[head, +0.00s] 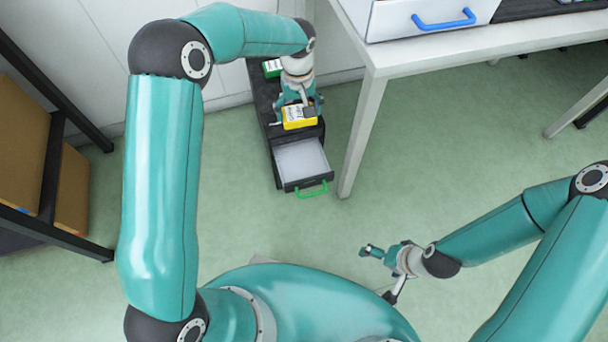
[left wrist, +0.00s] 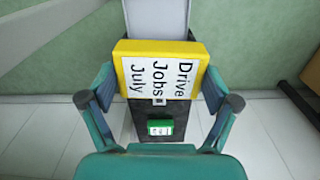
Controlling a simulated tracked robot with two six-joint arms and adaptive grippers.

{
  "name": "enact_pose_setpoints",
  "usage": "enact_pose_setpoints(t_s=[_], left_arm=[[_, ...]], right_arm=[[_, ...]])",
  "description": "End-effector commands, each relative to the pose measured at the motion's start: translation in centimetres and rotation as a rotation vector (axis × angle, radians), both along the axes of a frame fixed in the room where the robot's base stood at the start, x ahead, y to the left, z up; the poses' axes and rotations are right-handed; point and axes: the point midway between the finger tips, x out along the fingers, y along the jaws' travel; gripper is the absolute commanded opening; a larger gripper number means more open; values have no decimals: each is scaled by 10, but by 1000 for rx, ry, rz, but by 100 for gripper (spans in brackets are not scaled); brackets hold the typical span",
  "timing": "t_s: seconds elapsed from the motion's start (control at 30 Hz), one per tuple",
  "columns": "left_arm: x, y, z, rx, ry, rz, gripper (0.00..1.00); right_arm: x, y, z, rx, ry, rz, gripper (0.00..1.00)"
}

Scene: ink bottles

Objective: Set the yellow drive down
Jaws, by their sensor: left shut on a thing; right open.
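The yellow drive (head: 297,116) has a white label, which reads "Drive Jobs July" in the left wrist view (left wrist: 160,72). My left gripper (head: 298,104) is shut on it, with one finger at each side in the left wrist view. The drive is over the front of the black cabinet's top, just behind the open drawer (head: 300,160). I cannot tell whether it touches the cabinet. My right gripper (head: 376,252) is open and empty, low over the floor, well apart from the cabinet.
A green drive (head: 272,68) lies on the back of the black cabinet (head: 265,95). The drawer has a green handle (head: 308,190) and looks empty. A white table (head: 372,110) stands close to the right, with a blue-handled drawer unit (head: 430,15). A dark shelf (head: 50,150) stands left.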

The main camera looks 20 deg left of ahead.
Motion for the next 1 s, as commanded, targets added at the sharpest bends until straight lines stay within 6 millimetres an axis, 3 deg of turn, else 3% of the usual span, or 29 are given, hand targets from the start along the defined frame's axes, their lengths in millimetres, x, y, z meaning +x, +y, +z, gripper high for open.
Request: enact_pose_setpoints(t_s=[0.03, 0.13, 0.37, 0.47, 0.8, 1.0], left_arm=[[3, -2, -23, -1, -2, 17, 48], [6, -3, -35, -3, -2, 46, 48], [8, -4, -55, -3, 1, 70, 47], [7, -4, -74, -2, 3, 70, 47], [7, -4, -164, -2, 4, 69, 48], [8, -5, -194, -2, 0, 70, 48]], right_arm=[[0, 0, -24, 0, 0, 0, 100], [0, 0, -36, 0, -1, 0, 100], [0, 0, -48, 0, -1, 0, 100], [0, 0, -53, 0, -1, 0, 100], [0, 0, -79, 0, -1, 0, 100], [0, 0, -87, 0, 0, 0, 100]])
